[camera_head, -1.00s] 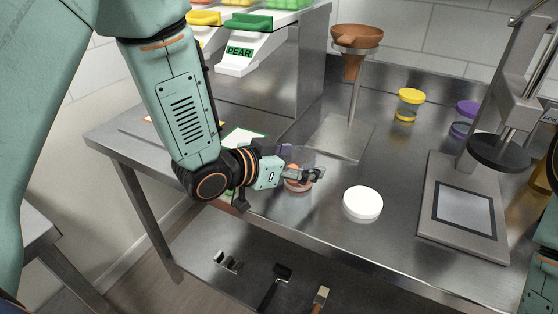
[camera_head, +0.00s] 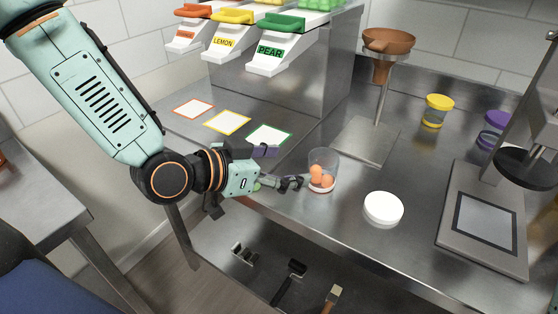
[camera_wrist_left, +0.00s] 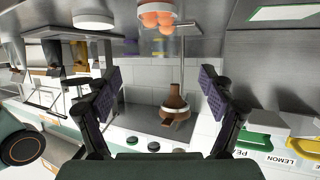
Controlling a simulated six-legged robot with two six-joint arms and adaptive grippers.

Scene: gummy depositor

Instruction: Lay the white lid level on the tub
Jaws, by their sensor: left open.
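The clear tub (camera_head: 322,158) stands upright on the steel table near its front edge, with several orange balls inside and no lid on it. The round white lid (camera_head: 384,209) lies flat on the table to the right of the tub, apart from it. My left gripper (camera_head: 281,167) is open and empty, just left of the tub with its fingers pointing towards it. In the left wrist view the open fingers (camera_wrist_left: 158,80) have nothing between them. The tub (camera_wrist_left: 157,20) and the white lid (camera_wrist_left: 94,19) show at the top there. My right gripper is out of view.
A brown funnel (camera_head: 388,42) on a stand is behind the tub. A scale (camera_head: 484,224) with a press above it is at the right. Yellow-lidded (camera_head: 437,110) and purple-lidded (camera_head: 492,130) tubs stand farther back. Colour-framed cards lie left, below dispensers. The table around the lid is clear.

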